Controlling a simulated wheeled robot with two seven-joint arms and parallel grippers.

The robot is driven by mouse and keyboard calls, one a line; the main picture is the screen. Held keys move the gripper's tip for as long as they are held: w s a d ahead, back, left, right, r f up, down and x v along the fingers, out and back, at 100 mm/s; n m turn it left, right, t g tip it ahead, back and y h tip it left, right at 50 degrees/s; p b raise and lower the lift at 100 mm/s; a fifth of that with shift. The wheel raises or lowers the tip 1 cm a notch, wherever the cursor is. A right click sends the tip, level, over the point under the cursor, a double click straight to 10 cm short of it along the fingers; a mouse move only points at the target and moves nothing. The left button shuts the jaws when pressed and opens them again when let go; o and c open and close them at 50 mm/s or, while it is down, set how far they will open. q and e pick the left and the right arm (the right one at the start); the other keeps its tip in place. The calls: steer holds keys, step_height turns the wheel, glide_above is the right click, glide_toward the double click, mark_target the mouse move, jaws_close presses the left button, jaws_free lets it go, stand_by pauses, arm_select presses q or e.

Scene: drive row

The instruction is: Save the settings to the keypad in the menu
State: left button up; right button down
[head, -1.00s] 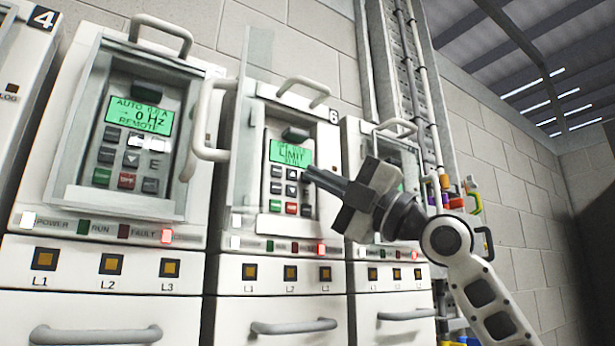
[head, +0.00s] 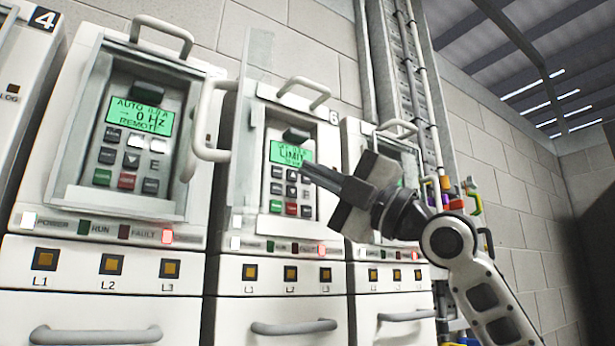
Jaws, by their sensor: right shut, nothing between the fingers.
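Below are several dark keys, a green key (head: 276,206) and a red key (head: 291,208). A clear cover (head: 250,130) stands swung open at the keypad's left. My right gripper (head: 308,172) is shut and empty. Its tips point left and lie over the right side of the keypad, just below the display; I cannot tell whether they touch. They hide part of the upper right keys. My left gripper is not in view.
The left drive's keypad display (head: 138,116) reads AUTO, 0 Hz, REMOTE. A grey handle (head: 207,120) juts out between the left and middle drives. A third drive (head: 355,140) stands partly behind my right gripper.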

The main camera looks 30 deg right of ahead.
steer(key=shift+a, duration=0.4)
steer(key=shift+w, duration=0.35)
steer(key=shift+w, duration=0.35)
stand_by(0.6)
stand_by(0.4)
steer(key=shift+s, duration=0.75)
